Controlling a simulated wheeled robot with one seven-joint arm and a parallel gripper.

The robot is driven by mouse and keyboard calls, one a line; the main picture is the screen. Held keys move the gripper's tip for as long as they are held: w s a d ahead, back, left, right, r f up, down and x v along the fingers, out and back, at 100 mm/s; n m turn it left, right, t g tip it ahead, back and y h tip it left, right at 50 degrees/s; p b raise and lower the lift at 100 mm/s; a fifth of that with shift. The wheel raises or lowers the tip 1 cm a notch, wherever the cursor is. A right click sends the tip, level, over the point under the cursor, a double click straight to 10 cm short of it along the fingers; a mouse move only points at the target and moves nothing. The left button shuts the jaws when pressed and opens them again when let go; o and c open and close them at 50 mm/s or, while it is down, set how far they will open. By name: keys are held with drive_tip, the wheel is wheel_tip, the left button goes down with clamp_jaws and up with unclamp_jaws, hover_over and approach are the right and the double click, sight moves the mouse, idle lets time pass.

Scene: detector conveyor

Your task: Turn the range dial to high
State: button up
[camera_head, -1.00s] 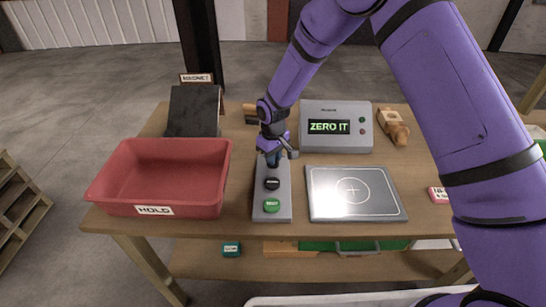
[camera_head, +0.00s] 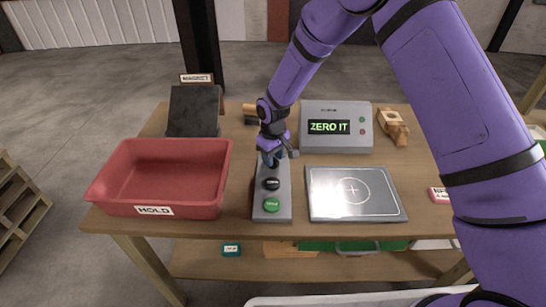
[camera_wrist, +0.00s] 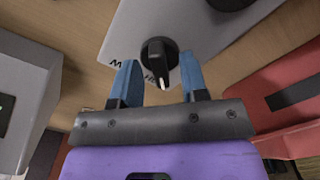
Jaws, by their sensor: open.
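The range dial (camera_wrist: 158,52) is a black knob with a white pointer on a grey panel in the wrist view. The pointer faces my gripper's palm, beside a label starting with H; a label starting with M lies to its left. Both labels are partly hidden. My gripper (camera_wrist: 158,66) is open, with one blue finger on each side of the dial. I cannot tell whether either finger touches it. In the head view my gripper (camera_head: 272,158) is over the back end of the grey control box (camera_head: 285,210) and hides the dial there.
A red bin (camera_head: 150,209) marked HOLD stands left. A metal plate (camera_head: 325,205) lies right. A display unit (camera_head: 355,112) reading "ZERO IT" and a wooden piece (camera_head: 393,126) are behind.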

wheel_tip(320, 180, up, 11)
drive_tip(key=shift+f, duration=0.2)
idle(0.3)
drive_tip(key=s+d+r+m+t, duration=0.15)
drive_tip(key=s+d+r, duration=0.35)
drive_tip(key=d+r, duration=0.5)
drive_tip(key=s+d+r+m+t, duration=0.1)
drive_tip(key=s+d+r+m, duration=0.35)
drive_tip(key=r, duration=0.85)
drive_tip(key=s+d+r+m+t, duration=0.1)
drive_tip(key=s+d+r, duration=0.1)
drive_tip(key=s+d, duration=0.3)
drive_tip(key=s+d+r+m, duration=0.1)
drive_tip(key=s+d, duration=0.3)
drive_tip(key=s, duration=0.7)
drive_tip(key=s+d+r+t, duration=0.1)
drive_tip(key=s+d+r, duration=0.1)
drive_tip(key=s+d, duration=0.3)
drive_tip(key=s, duration=0.4)
drive_tip(key=shift+d+r+m+t, duration=0.35)
drive_tip(key=shift+r+m, duration=0.05)
